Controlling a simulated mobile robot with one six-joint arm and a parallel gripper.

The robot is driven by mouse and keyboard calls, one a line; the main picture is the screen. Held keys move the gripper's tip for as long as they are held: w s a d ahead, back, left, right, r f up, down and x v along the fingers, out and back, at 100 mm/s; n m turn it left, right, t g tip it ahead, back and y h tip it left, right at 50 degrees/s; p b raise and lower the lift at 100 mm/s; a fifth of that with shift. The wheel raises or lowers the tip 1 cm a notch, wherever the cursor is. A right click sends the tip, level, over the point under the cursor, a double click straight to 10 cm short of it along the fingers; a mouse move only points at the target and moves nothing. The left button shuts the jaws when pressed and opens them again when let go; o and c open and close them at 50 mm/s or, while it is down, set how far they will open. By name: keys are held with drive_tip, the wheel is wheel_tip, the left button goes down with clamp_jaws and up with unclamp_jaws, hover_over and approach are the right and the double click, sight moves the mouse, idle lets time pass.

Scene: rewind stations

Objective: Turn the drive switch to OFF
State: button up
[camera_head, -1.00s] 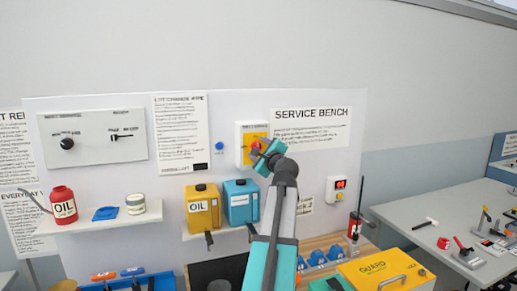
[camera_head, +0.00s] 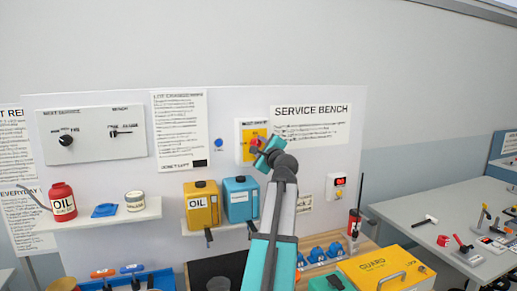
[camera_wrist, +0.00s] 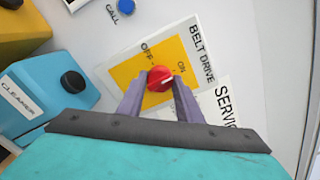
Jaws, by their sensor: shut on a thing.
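The drive switch is a red round knob (camera_wrist: 160,78) on a yellow plate (camera_wrist: 128,71) in a white panel marked BELT DRIVE, with OFF and ON printed by the knob. The knob's white mark slants toward the ON side in the wrist view. My gripper (camera_wrist: 160,84) has its two fingers on either side of the knob, shut on it. In the head view my gripper (camera_head: 258,146) is at the yellow plate (camera_head: 247,151) and hides part of the switch.
A blue CALL button (camera_head: 219,143) is left of the switch. Below stand a yellow OIL can (camera_head: 201,206) and a blue cleaner can (camera_head: 240,203) on a shelf. A small box with a red display (camera_head: 340,183) is at the right. The wall above is clear.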

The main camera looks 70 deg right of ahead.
drive_tip(key=n+b, duration=0.2)
drive_tip(key=b, duration=0.1)
drive_tip(key=n+b, duration=0.2)
drive_tip(key=shift+f, duration=0.25)
drive_tip(key=n+b, duration=0.5)
drive_tip(key=shift+b, duration=0.35)
drive_tip(key=n+b, duration=0.4)
drive_tip(key=shift+b, duration=0.3)
drive_tip(key=n+b, duration=0.3)
drive_tip(key=n, duration=0.1)
drive_tip(key=shift+r+b, duration=0.15)
drive_tip(key=shift+b, duration=0.15)
drive_tip(key=shift+n, duration=0.3)
drive_tip(key=o, duration=1)
drive_tip(key=shift+o, duration=0.2)
drive_tip(key=shift+a, duration=0.1)
